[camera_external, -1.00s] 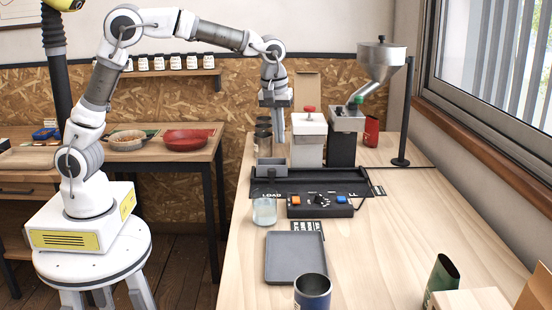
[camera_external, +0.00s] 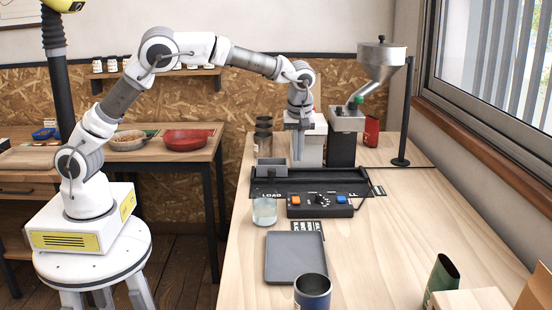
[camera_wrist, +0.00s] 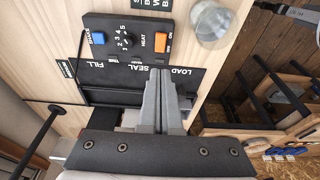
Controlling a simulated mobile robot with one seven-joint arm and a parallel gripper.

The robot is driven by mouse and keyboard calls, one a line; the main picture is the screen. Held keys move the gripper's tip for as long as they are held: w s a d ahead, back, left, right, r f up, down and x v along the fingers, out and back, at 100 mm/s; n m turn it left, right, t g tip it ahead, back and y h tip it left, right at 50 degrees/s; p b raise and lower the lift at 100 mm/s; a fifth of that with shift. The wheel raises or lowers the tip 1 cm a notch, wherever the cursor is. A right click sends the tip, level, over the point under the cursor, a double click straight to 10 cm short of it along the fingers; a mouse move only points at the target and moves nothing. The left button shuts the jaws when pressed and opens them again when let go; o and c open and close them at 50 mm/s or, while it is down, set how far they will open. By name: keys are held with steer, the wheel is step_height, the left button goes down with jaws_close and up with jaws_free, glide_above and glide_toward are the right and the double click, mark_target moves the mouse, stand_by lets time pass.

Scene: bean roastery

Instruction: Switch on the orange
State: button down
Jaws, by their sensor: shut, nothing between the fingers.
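The orange switch (camera_external: 295,200) is at the left end of the black control box (camera_external: 340,211) on the bench. In the wrist view the orange switch (camera_wrist: 161,42) shows beside the word HEAT, with small on and off marks near it; I cannot tell its setting. My gripper (camera_external: 298,160) points down, shut and empty, behind the box and in front of the white machine. In the wrist view my gripper's tips (camera_wrist: 160,73) appear just below the switch, apart from it.
A blue button (camera_external: 341,199) and a black dial (camera_external: 319,200) share the box. A black sealer tray (camera_external: 350,178) lies behind it. A clear glass (camera_external: 264,211) stands just left of the box, and a grey tray (camera_external: 295,257) lies in front.

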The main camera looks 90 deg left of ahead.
mark_target(297, 202)
steer(key=x, duration=0.8)
steer(key=d+x, duration=0.1)
steer(key=x, duration=0.3)
steer(key=shift+f+b, duration=0.15)
steer(key=shift+b, duration=0.15)
steer(key=shift+f, duration=0.55)
steer(key=shift+d+f, duration=0.1)
steer(key=shift+d+f+y+b, duration=0.15)
steer(key=shift+f+y+b, duration=0.2)
steer(key=shift+y+b, duration=0.05)
steer(key=shift+r, duration=0.15)
steer(key=shift+a, duration=0.2)
steer(key=shift+a+r, duration=0.3)
steer(key=shift+a, duration=0.3)
steer(key=shift+r+p, duration=0.1)
steer(key=shift+p, duration=0.2)
